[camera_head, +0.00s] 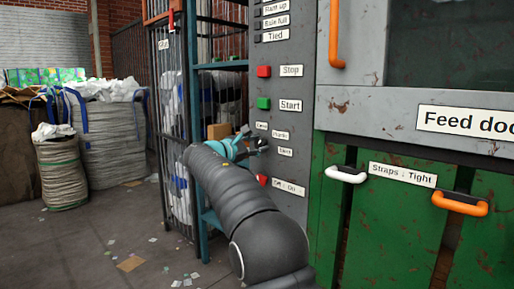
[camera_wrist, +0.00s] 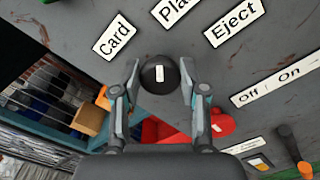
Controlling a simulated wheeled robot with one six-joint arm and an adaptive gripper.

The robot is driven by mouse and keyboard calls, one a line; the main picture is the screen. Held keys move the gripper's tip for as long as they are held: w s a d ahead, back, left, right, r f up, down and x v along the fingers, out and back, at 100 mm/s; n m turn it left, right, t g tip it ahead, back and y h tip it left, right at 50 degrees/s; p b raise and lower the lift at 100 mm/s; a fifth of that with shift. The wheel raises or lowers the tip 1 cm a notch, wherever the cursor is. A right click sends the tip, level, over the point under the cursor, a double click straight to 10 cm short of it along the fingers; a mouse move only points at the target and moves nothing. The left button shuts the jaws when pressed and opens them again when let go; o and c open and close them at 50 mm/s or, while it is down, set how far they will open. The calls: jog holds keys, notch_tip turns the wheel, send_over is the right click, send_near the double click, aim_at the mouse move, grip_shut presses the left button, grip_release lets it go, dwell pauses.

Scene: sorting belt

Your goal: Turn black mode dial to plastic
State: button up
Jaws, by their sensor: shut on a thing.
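The black mode dial (camera_wrist: 152,70) is a round knob with a short white mark. It sits on the grey panel below the labels Card (camera_wrist: 114,37), Plastic (camera_wrist: 174,9) (cut off by the frame edge) and Eject (camera_wrist: 235,22) in the wrist view. The white mark stands nearly upright in that view; I cannot tell exactly which label it points at. My gripper (camera_wrist: 160,74) has one finger on each side of the dial and is shut on it. In the head view my gripper (camera_head: 256,145) reaches the panel beside these labels and mostly hides the dial.
A red knob (camera_wrist: 221,124) with an Off/On label (camera_wrist: 277,80) is close to my right finger in the wrist view. The red Stop button (camera_head: 264,71) and green Start button (camera_head: 264,103) are above. A teal frame (camera_head: 203,150) stands left of the panel.

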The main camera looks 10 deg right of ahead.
jog(key=shift+m, duration=0.6)
jog(key=o, duration=1.1)
jog(key=v, duration=1.2)
jog(key=shift+w+m, duration=0.1)
jog(key=shift+m, duration=0.2)
